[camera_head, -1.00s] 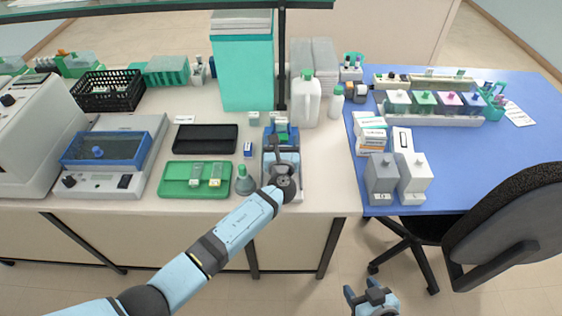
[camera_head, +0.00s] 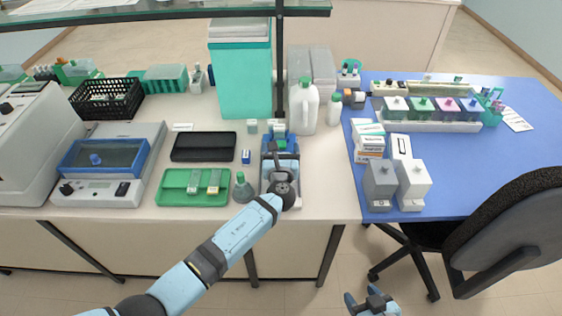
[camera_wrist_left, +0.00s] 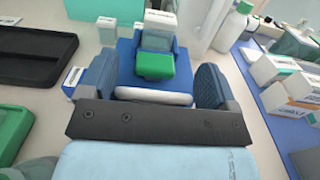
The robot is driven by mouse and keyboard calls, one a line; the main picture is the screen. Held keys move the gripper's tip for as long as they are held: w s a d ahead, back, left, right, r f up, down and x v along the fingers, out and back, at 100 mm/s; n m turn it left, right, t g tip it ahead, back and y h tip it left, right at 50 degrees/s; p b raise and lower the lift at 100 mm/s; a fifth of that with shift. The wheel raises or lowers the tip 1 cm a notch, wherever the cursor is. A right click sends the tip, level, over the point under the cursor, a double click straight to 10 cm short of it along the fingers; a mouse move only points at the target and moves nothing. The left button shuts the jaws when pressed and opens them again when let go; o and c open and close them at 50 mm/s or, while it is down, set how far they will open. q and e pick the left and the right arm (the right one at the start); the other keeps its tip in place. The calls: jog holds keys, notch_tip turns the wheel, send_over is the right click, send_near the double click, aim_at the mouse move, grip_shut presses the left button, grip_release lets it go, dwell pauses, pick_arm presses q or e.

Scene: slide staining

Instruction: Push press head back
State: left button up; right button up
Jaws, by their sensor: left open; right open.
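The press, a small blue device with a pale base (camera_head: 297,200), stands near the front edge of the beige bench in the head view. Its blue upper part carries a green block (camera_wrist_left: 155,66), and a white rounded bar (camera_wrist_left: 152,97) lies across its near side in the left wrist view. My left gripper (camera_head: 280,145) is over the press, its fingers apart on either side of the blue part (camera_wrist_left: 125,75). Whether the fingers touch it I cannot tell. My wrist hides much of the press in the head view. My right gripper (camera_head: 369,297) is open and empty, low in front of the benches.
A green tray (camera_head: 178,198) with slides and a grey-green flask (camera_head: 243,190) are left of the press. A black tray (camera_head: 203,147) lies behind them. White bottles (camera_head: 304,105) stand behind to the right. A shelf edge (camera_head: 180,14) crosses above.

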pick_arm(q)
jog(key=s, duration=1.3)
jog(key=shift+s+b, duration=0.2)
jog(key=shift+b, duration=0.15)
